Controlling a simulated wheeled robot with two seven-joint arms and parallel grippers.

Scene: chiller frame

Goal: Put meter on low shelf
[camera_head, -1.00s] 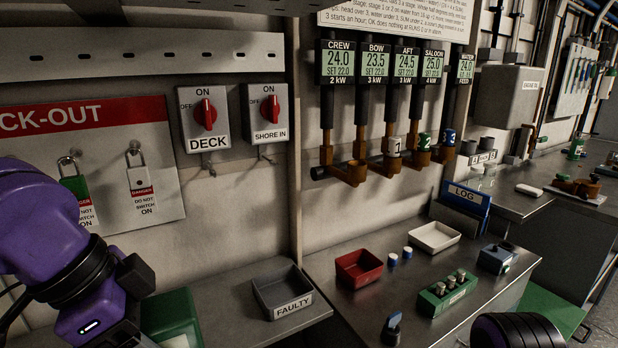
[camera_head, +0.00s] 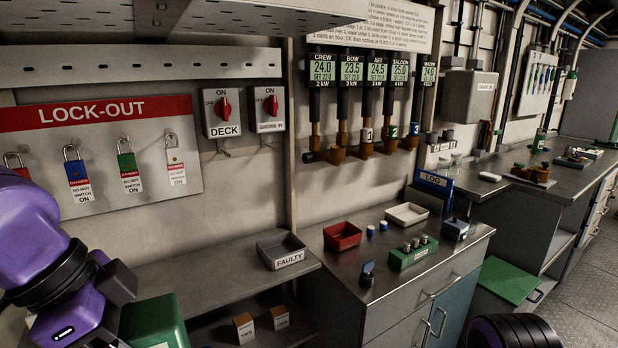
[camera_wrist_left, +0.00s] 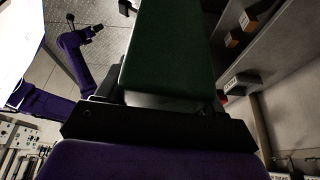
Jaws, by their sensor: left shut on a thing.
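My left gripper (camera_wrist_left: 160,118) is shut on a green box-shaped thing (camera_wrist_left: 168,50), which I take to be the meter. In the head view the green box (camera_head: 155,322) is at the lower left, in front of the bench, partly cut off by the frame. The low shelf (camera_head: 212,334) is under the left bench top, in shadow, with two small orange-and-white boxes (camera_head: 244,328) (camera_head: 278,317) on it. The held box appears apart from the shelf. My right arm's end shows small in the wrist view; its jaws are unclear.
The bench top (camera_head: 190,262) above the shelf holds a grey FAULTY tray (camera_head: 283,250). To the right, a steel cabinet top carries a red tray (camera_head: 342,237), a white tray (camera_head: 407,214) and a green block (camera_head: 412,254). Lock-out padlocks hang on the wall board (camera_head: 100,180).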

